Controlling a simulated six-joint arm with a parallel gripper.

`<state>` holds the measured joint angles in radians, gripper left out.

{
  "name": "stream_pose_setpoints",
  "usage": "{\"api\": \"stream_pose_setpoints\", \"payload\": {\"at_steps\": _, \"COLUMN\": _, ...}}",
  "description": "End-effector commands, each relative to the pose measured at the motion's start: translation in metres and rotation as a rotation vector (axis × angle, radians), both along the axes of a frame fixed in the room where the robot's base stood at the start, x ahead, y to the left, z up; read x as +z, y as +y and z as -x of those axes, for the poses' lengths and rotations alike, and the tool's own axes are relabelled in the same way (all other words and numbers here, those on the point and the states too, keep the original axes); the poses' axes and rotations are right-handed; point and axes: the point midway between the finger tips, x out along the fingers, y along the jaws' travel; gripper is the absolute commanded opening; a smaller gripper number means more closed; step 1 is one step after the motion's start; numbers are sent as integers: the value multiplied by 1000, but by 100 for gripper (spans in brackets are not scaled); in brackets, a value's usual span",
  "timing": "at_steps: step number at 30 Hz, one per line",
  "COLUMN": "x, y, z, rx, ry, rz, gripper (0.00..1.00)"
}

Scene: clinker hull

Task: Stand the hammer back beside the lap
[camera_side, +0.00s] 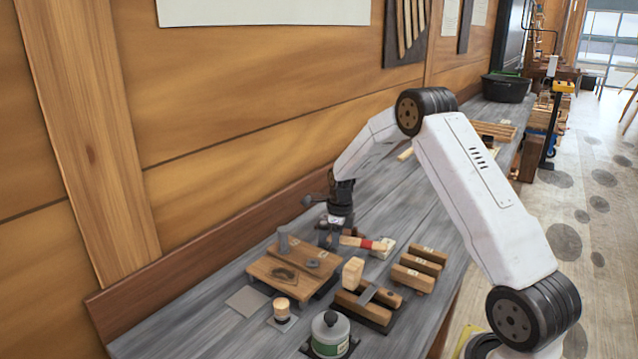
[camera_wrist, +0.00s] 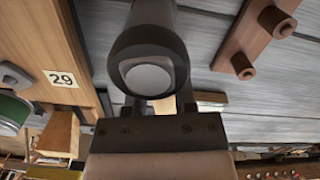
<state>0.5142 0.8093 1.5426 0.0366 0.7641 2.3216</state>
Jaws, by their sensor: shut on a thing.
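My gripper (camera_side: 331,240) is low over the bench, just behind the lapped boards, and shut on the hammer. In the wrist view a dark round part with a pale face, apparently the hammer head (camera_wrist: 149,75), covers much of the jaws (camera_wrist: 160,104). The lap (camera_side: 290,270) is a pair of overlapping wooden boards with a dark patch, left of and nearer than the gripper. Contact between hammer and bench cannot be told.
The wall borders the bench at left.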

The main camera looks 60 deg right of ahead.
Motion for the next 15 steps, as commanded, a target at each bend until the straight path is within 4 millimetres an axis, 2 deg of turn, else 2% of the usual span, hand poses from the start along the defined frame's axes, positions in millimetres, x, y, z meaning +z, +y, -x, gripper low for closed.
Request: {"api": "stream_pose_setpoints", "payload": {"at_steps": 15, "x": -5, "y": -1, "z": -1, "rx": 0, "ry": -4, "rz": 2, "gripper": 0}}
